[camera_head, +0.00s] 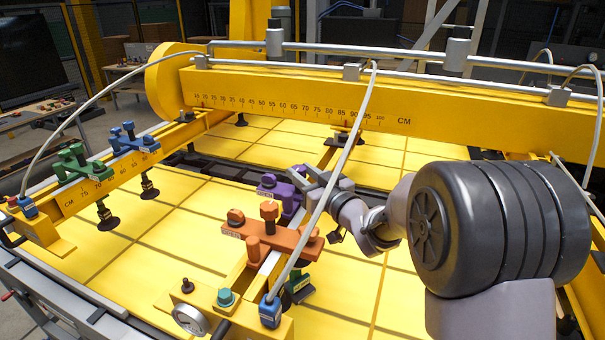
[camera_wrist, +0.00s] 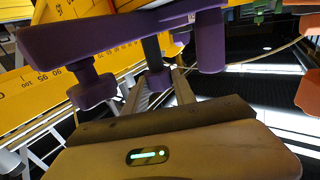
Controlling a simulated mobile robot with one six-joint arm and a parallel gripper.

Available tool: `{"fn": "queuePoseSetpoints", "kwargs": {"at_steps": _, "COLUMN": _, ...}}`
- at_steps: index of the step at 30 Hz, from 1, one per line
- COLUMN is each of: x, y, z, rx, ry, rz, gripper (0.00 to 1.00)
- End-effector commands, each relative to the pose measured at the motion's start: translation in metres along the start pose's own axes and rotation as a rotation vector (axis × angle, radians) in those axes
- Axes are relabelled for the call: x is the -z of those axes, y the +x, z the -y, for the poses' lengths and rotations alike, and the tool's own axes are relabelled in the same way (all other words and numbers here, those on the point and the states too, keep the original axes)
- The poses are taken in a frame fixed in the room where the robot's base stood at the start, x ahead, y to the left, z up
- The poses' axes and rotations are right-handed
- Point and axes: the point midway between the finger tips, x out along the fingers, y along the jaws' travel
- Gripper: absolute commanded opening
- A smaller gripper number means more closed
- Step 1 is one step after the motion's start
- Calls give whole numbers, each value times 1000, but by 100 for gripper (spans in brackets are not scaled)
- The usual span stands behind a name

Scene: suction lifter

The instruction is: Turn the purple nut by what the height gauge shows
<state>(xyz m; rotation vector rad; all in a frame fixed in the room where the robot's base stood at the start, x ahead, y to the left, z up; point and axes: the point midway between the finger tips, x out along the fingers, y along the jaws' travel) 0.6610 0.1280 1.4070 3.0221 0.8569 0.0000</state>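The purple clamp (camera_head: 282,190) sits on the yellow cross beam in the middle of the head view, partly behind my gripper. In the wrist view its purple bar (camera_wrist: 125,32) spans the top, with a dark threaded post and a small purple nut (camera_wrist: 158,81) below. My gripper (camera_head: 308,174) is beside the clamp on its right. In the wrist view my fingers (camera_wrist: 160,84) reach up on both sides of the nut. I cannot tell whether they touch it. No height gauge can be made out for certain; centimetre scales (camera_head: 290,105) run along the yellow beams.
An orange clamp (camera_head: 272,238) stands close in front of the purple one. Green (camera_head: 76,163) and blue (camera_head: 131,139) clamps sit on the left beam. A round dial (camera_head: 190,319) is at the front. Grey hoses (camera_head: 345,165) arch over the frame, one near my gripper.

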Motion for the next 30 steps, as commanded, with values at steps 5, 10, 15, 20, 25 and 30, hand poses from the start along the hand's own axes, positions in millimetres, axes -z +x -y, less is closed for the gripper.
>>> {"fn": "queuePoseSetpoints", "kwargs": {"at_steps": 5, "x": 0, "y": 0, "z": 0, "rx": 5, "ry": -1, "rz": 0, "gripper": 0}}
{"fn": "queuePoseSetpoints", "kwargs": {"at_steps": 10, "x": 0, "y": 0, "z": -2, "rx": 45, "ry": 0, "rz": 1, "gripper": 0}}
{"fn": "queuePoseSetpoints", "kwargs": {"at_steps": 15, "x": 0, "y": 0, "z": -4, "rx": 145, "ry": 0, "rz": 1, "gripper": 0}}
{"fn": "queuePoseSetpoints", "kwargs": {"at_steps": 20, "x": 2, "y": 1, "z": -6, "rx": 285, "ry": 0, "rz": 1, "gripper": 0}}
{"fn": "queuePoseSetpoints", "kwargs": {"at_steps": 25, "x": 3, "y": 2, "z": -9, "rx": 447, "ry": 1, "rz": 2, "gripper": 0}}
{"fn": "queuePoseSetpoints", "kwargs": {"at_steps": 30, "x": 3, "y": 3, "z": -10, "rx": 601, "ry": 1, "rz": 3, "gripper": 0}}
